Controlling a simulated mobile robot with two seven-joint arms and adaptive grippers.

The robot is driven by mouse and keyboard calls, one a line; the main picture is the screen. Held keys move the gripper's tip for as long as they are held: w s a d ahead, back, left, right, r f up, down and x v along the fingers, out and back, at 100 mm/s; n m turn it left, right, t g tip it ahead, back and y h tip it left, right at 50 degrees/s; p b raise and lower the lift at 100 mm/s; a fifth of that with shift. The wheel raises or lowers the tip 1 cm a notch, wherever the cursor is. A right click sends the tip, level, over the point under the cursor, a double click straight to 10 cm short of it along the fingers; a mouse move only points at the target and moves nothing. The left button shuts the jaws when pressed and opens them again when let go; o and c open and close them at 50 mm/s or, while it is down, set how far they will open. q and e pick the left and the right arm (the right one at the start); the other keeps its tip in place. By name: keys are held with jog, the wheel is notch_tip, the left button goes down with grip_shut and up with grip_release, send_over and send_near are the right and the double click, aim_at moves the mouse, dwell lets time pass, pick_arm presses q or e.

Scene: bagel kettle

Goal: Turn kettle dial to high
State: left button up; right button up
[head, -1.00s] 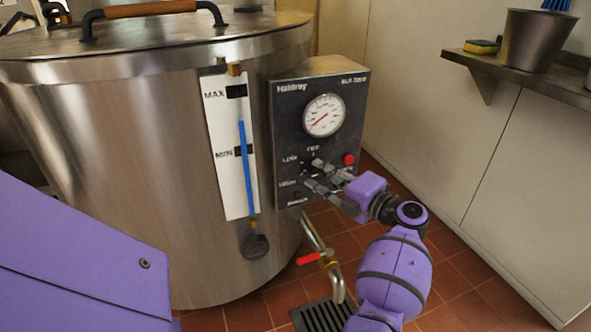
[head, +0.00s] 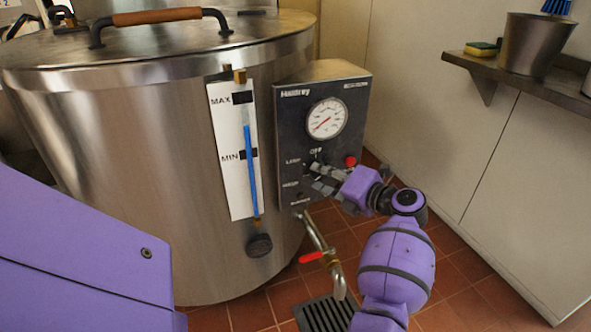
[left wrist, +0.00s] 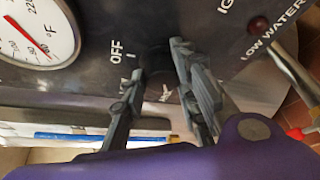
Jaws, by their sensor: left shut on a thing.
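The kettle's dark control panel (head: 350,100) is on the right side of the big steel kettle (head: 120,150). Its black dial (left wrist: 156,58) sits below the gauge, among the labels OFF, LOW and HIGH. In the head view the gripper mostly covers the dial. My left gripper (head: 318,178) comes to the panel from the right, its fingers around the dial. In the left wrist view its two grey fingers (left wrist: 158,85) lie on either side of the dial, shut on it. The dial's pointer is hidden, so its setting cannot be told. My right gripper is not in view.
A drain tap with a red handle (head: 312,257) is below, over a floor grate (head: 325,314). A wall shelf (head: 520,80) is at right.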

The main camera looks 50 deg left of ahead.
pick_arm(q)
jog(key=shift+a+r, duration=0.15)
jog(key=shift+r, duration=0.3)
jog(key=o, duration=1)
jog(key=shift+r, duration=0.1)
jog(key=shift+f, duration=0.25)
jog(key=shift+d, duration=0.2)
jog(key=v, duration=1.2)
jog(key=shift+f, duration=0.1)
